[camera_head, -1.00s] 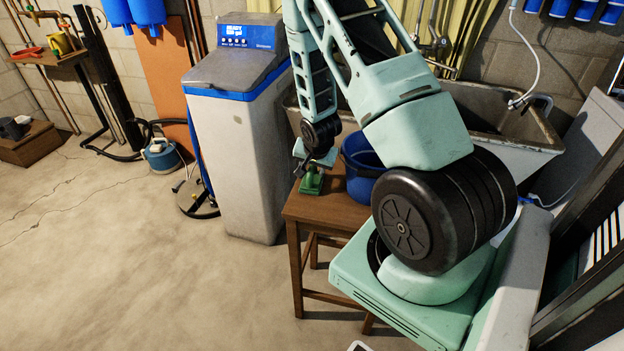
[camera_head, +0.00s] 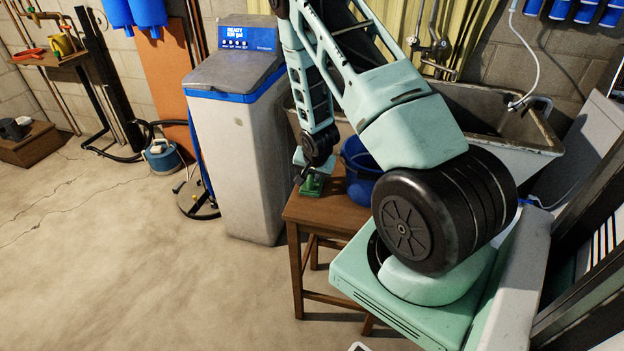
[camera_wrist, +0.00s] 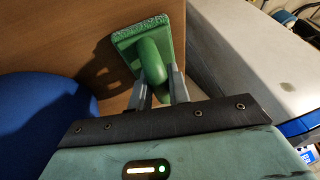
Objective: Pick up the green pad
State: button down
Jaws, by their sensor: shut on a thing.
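The green pad (camera_head: 311,185) is at the left end of the small wooden table. In the wrist view the green pad (camera_wrist: 150,36) has a flat, rough-edged base and a rounded green handle. My gripper (camera_head: 310,172) is over the pad, pointing down. In the wrist view my gripper's (camera_wrist: 160,84) two grey fingers are shut on the handle, one on each side. A shadow lies on the wood beside the pad. I cannot tell whether the pad touches the tabletop.
A blue bucket (camera_head: 360,172) stands on the wooden table (camera_head: 322,211), right of the pad. The tall grey water softener (camera_head: 236,160) stands close on the left. A concrete sink (camera_head: 510,135) is behind. The floor at left front is open.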

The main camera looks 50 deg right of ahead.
jog(key=shift+r, duration=0.1)
jog(key=shift+r+b, duration=0.45)
jog(key=shift+r, duration=4.5)
